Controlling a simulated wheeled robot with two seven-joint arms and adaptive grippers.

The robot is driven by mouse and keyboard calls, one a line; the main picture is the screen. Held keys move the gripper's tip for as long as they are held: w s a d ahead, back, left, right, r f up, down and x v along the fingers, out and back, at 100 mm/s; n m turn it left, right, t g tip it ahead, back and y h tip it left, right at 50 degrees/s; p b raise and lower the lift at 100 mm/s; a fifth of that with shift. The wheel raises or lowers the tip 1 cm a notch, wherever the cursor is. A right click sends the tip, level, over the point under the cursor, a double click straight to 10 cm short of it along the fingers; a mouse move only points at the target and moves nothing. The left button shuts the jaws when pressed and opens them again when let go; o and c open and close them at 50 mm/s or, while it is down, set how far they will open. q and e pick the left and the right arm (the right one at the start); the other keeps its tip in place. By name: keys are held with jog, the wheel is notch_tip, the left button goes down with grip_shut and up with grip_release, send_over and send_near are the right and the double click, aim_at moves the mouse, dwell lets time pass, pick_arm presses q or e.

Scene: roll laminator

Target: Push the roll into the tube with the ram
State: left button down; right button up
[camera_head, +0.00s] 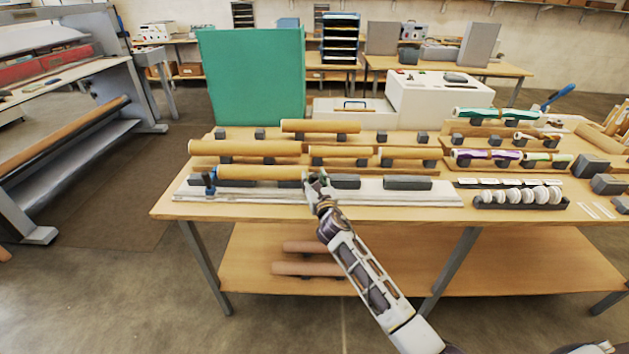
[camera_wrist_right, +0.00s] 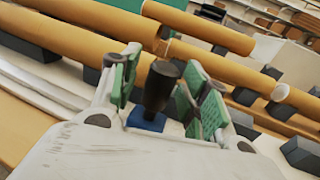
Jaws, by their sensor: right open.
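My right gripper (camera_head: 318,180) is at the front of the table, by the right end of a long brown tube (camera_head: 262,173) that lies on dark blocks along a pale rail (camera_head: 400,197). In the right wrist view the green-padded fingers (camera_wrist_right: 158,92) are open on either side of a black knob (camera_wrist_right: 163,84) on a blue base (camera_wrist_right: 147,120), which looks like the ram's handle. I cannot tell whether the pads touch it. A blue fitting (camera_head: 209,183) stands at the tube's left end. I cannot tell which piece is the roll. My left gripper is not in view.
More brown tubes (camera_head: 245,147) lie on dark blocks behind the rail. Empty dark blocks (camera_head: 408,182) stand to the right of my gripper. A holder with several white discs (camera_head: 520,196) and coloured rolls (camera_head: 487,156) are further right. A green panel (camera_head: 253,78) stands behind.

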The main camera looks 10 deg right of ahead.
grip_shut()
jog(key=shift+d, duration=0.15)
